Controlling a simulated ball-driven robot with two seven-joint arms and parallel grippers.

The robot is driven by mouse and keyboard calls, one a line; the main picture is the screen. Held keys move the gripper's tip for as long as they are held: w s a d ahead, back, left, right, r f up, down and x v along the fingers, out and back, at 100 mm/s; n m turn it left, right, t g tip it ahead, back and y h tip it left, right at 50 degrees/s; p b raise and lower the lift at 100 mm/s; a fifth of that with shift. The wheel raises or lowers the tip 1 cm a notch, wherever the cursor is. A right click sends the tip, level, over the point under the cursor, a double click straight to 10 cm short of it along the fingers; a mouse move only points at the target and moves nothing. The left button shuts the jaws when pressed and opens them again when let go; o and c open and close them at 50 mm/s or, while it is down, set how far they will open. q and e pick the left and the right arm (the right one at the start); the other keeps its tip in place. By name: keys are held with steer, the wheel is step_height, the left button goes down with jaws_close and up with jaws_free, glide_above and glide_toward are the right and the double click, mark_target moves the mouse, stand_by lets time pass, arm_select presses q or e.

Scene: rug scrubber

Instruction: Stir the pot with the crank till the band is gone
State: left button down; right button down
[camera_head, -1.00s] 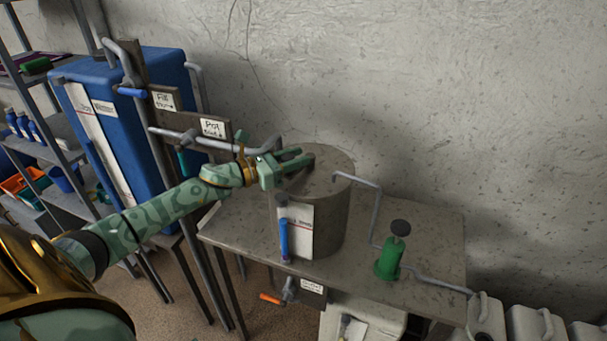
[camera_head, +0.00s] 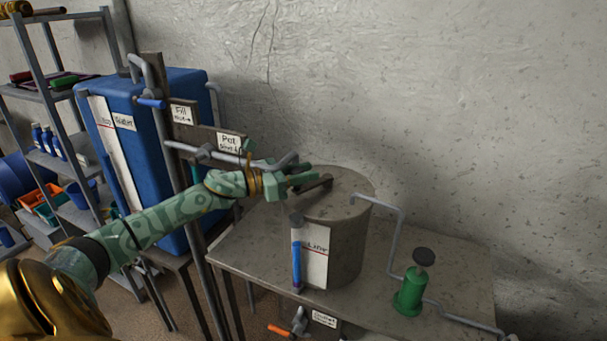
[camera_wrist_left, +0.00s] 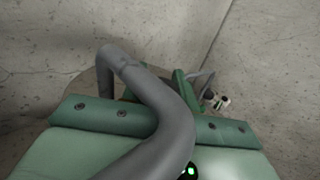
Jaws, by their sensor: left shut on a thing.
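The grey round pot (camera_head: 350,240) stands on the table, with the dark crank (camera_head: 318,187) on its lid. My left gripper (camera_head: 300,178) is at the left back of the lid, shut on the crank, though its fingers hide the grip. In the left wrist view my green gripper fingers (camera_wrist_left: 155,88) are partly hidden behind a thick grey pipe. A gauge tube (camera_head: 297,250) on the pot's front shows blue below a pale top, with a darker lower end. A band in it is too small to tell. My right gripper is out of view.
A grey pipe (camera_head: 230,157) runs close beside my left gripper from the wooden post with the label cards. A blue tank (camera_head: 150,150) stands behind my arm.

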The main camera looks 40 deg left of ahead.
arm_select(q)
steer(key=shift+a+r, duration=0.1)
steer(key=c, duration=1.3)
jaws_free()
steer(key=shift+o, duration=1.1)
steer(key=shift+w, duration=0.15)
steer(key=b+v, duration=0.1)
steer(key=v, duration=1.5)
steer(key=shift+a, duration=0.1)
